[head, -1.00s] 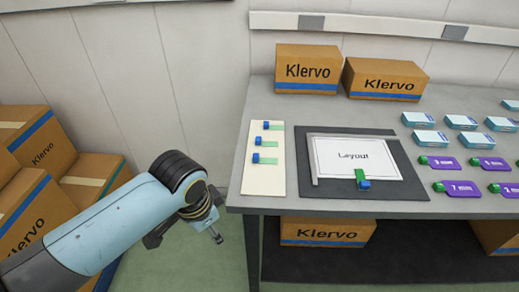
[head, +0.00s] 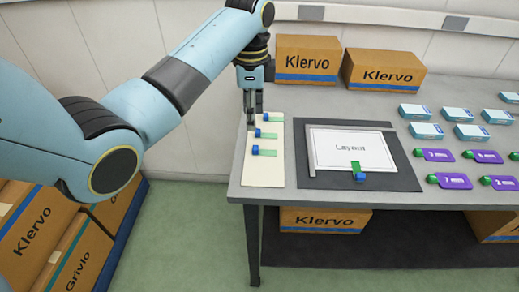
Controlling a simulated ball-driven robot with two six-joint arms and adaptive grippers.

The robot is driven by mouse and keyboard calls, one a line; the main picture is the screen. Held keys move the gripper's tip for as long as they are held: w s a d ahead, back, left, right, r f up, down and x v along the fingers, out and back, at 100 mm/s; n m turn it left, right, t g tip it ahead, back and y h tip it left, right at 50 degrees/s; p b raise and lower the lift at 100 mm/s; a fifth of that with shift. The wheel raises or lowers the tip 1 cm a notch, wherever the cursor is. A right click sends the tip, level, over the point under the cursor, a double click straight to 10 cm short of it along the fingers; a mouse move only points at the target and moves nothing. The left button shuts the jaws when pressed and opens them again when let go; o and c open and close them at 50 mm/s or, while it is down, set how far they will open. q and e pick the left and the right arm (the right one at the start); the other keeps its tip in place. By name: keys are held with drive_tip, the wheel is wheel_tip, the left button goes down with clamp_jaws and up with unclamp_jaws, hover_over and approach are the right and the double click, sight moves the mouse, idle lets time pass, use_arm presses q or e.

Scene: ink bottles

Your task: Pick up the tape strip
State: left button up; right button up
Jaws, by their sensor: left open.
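Green tape strips with blue ends lie in a column on a cream board (head: 262,177) at the left of the table: a far strip (head: 274,116), a middle strip (head: 270,134) and a near strip (head: 267,152). Another green and blue strip (head: 359,179) lies at the front edge of the white Layout sheet (head: 349,150). My left gripper (head: 250,122) is open and points down at the board's far left, beside the far and middle strips' blue ends. I cannot tell whether it touches the board. My right gripper is out of view.
The Layout sheet lies on a dark mat (head: 400,180). Purple tags (head: 454,181) and light-blue boxes (head: 425,130) fill the right. Two Klervo cartons (head: 306,60) stand at the back. More cartons (head: 35,235) are stacked on the floor at left.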

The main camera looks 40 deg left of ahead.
use_arm(q)
hover_over(254, 147)
drive_tip(key=f, duration=0.4)
drive_tip(key=shift+s+f, duration=0.1)
drive_tip(key=shift+s, duration=0.15)
drive_tip(key=f, duration=0.6)
drive_tip(key=shift+w, duration=0.2)
drive_tip(key=c, duration=0.8)
